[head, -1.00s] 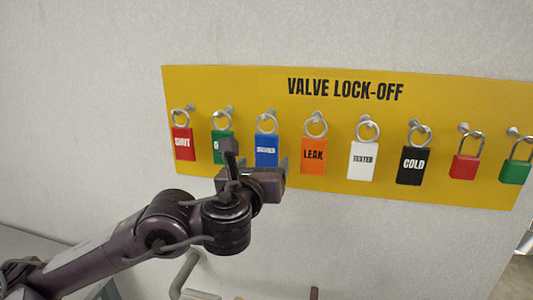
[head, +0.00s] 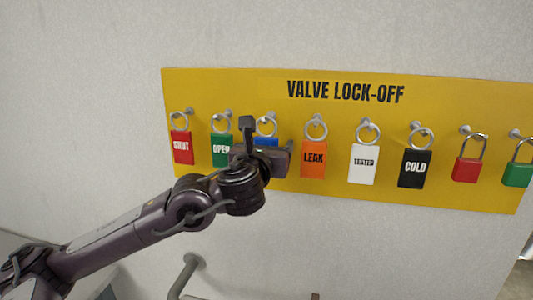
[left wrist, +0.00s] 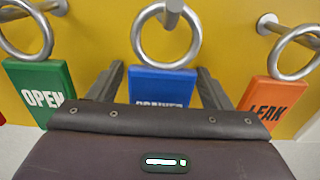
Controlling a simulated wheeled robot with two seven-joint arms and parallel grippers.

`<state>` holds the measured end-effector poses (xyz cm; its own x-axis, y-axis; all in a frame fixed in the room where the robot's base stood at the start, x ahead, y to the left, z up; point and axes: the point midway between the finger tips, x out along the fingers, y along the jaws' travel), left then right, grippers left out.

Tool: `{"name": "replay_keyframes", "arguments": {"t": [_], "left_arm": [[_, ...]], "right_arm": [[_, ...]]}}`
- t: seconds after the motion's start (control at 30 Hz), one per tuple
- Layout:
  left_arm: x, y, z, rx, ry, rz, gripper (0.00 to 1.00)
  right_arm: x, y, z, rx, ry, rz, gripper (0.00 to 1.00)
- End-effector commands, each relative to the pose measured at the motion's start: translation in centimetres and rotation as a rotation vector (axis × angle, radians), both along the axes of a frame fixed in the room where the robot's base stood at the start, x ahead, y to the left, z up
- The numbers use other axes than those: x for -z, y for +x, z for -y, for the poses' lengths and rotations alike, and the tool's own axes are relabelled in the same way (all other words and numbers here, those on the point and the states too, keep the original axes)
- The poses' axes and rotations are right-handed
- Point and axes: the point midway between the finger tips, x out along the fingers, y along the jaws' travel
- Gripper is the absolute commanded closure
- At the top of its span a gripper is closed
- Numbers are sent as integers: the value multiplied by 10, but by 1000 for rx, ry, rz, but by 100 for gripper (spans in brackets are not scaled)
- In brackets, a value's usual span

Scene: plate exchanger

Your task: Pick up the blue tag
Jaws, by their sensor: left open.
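The blue tag (head: 265,141) hangs by a metal ring from a peg on the yellow board (head: 190,85); in the head view my gripper hides most of it. In the left wrist view the blue tag (left wrist: 162,86) shows below its ring (left wrist: 167,35), its lower part hidden by my gripper body. My left gripper (head: 268,137) is open, with one finger on each side of the tag; in the left wrist view the fingers (left wrist: 158,88) stand left and right of it. I cannot tell whether they touch it. My right gripper is not in view.
The green OPEN tag (head: 221,150) hangs close left and the orange LEAK tag (head: 313,158) close right. Red, white and black tags and two padlocks (head: 466,168) hang along the same board. A grey pipe handle (head: 185,272) sticks out below.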

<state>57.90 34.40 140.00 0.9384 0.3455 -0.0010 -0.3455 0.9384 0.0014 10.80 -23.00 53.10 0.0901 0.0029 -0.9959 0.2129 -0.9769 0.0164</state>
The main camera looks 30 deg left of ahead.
Motion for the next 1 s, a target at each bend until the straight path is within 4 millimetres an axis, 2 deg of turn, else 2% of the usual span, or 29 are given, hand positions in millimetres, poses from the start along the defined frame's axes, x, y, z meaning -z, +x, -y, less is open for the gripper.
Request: {"name": "replay_keyframes", "arguments": {"t": [0.13,0.17,0.5,0.8,1.0], "left_arm": [[0,0,0,-1,-1,0,27],[0,0,0,-1,-1,0,30],[0,0,0,0,-1,0,74],[-1,0,-1,-1,-1,0,75],[-9,4,-6,0,-2,2,75]], "right_arm": [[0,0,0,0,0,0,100],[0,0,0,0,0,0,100],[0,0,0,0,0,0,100],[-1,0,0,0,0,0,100],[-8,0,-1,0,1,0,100]]}}
